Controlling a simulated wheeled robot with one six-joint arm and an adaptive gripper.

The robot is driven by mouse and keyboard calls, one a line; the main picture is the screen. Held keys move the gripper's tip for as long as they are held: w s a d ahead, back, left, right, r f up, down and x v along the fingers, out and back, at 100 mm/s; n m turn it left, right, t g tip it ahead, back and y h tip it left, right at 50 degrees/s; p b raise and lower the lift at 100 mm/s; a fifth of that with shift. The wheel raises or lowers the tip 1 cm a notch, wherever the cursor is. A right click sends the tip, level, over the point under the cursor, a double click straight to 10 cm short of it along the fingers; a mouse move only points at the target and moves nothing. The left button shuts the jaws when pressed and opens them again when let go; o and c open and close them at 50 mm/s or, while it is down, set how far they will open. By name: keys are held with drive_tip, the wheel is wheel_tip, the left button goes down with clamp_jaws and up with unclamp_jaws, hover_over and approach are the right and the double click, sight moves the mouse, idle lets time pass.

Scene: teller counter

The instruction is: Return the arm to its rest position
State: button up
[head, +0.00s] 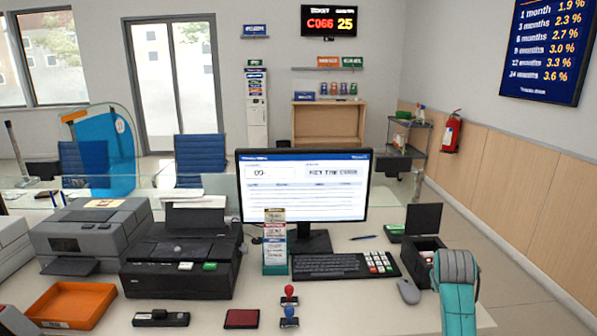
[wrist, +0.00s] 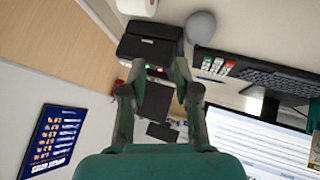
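My arm shows in the head view as a teal and grey link (head: 457,285) at the lower right, rising beside the right end of the counter. My gripper is not clearly seen in the head view. In the wrist view my gripper (wrist: 157,78) has its two dark green fingers spread apart, with nothing held between them. Beyond the fingers is a black box-shaped device (wrist: 150,46), seen from a tilted angle. I cannot tell how far the fingertips are from it.
Open floor (head: 510,285) lies right of the counter, beside a wood-panelled wall.

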drive_tip(key=s+a+f+t+y, duration=0.1)
drive_tip(key=s+a+f, duration=0.3)
drive_tip(key=s+f, duration=0.25)
drive_tip(key=s+a+f+n+t, duration=0.1)
drive_tip(key=s+a+f, duration=0.2)
drive_tip(key=s+f, duration=0.4)
drive_tip(key=s+a+f+t+y, duration=0.1)
drive_tip(key=s+a+f, duration=0.35)
drive_tip(key=f, duration=0.35)
drive_tip(key=s+a+f+t, duration=0.1)
drive_tip(key=s+a+f, duration=0.2)
drive_tip(key=s, duration=0.8)
drive_tip(key=s+a+r+t+y, duration=0.1)
drive_tip(key=s+a+r, duration=0.1)
drive_tip(key=s, duration=0.7)
drive_tip(key=s+a+r+t, duration=0.1)
drive_tip(key=s+a+r, duration=0.15)
drive_tip(key=s, duration=0.75)
drive_tip(key=s+a+r+t+y, duration=0.1)
drive_tip(key=s+r, duration=1.1)
drive_tip(key=s, duration=0.1)
drive_tip(key=shift+s+a+r+m+t, duration=0.15)
drive_tip(key=shift+a+m+t, duration=0.15)
drive_tip(key=shift+a+m, duration=0.1)
